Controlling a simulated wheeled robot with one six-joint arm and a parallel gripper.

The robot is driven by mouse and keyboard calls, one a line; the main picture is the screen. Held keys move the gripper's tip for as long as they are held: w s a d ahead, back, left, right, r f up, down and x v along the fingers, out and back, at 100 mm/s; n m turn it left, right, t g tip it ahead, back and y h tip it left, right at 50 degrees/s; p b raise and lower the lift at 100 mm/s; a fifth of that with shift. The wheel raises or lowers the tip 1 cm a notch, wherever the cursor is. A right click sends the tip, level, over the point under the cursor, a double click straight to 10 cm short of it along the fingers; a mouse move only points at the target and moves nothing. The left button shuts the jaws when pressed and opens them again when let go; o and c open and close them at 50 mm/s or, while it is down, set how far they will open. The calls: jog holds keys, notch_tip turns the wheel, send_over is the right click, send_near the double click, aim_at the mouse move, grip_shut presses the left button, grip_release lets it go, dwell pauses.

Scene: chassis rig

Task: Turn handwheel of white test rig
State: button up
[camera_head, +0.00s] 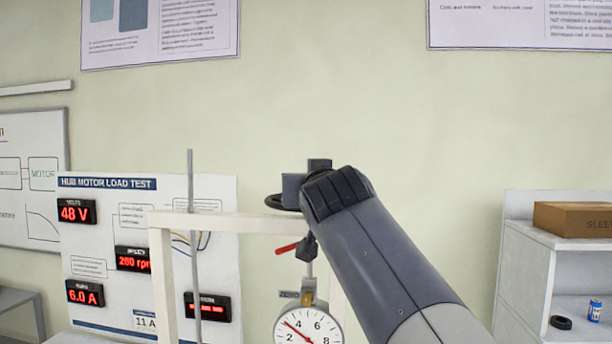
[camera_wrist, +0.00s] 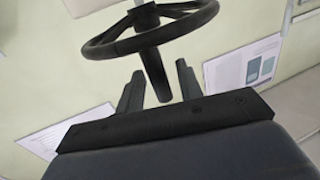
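The handwheel (camera_wrist: 150,38) is black, with a round rim and spokes, at the top of the wrist view. A dark peg (camera_wrist: 157,78) projects from it toward my gripper. My gripper (camera_wrist: 159,70) is open, with one finger on each side of the peg. A gap shows between the peg and each finger. In the head view my gripper (camera_head: 306,181) is mostly hidden by my wrist, above the top beam of the white test rig (camera_head: 245,222). Only a dark curved piece of the handwheel rim (camera_head: 279,203) shows left of it.
A dial gauge (camera_head: 308,330) hangs below the beam, with a red lever (camera_head: 287,248) above it. A thin upright rod (camera_head: 191,240) stands left. Behind is a display board (camera_head: 100,215) with red readouts. A white shelf (camera_head: 555,265) with a cardboard box (camera_head: 573,218) stands right.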

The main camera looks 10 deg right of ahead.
jog(key=shift+w, duration=0.15)
jog(key=shift+c, duration=0.2)
grip_shut()
dwell(0.3)
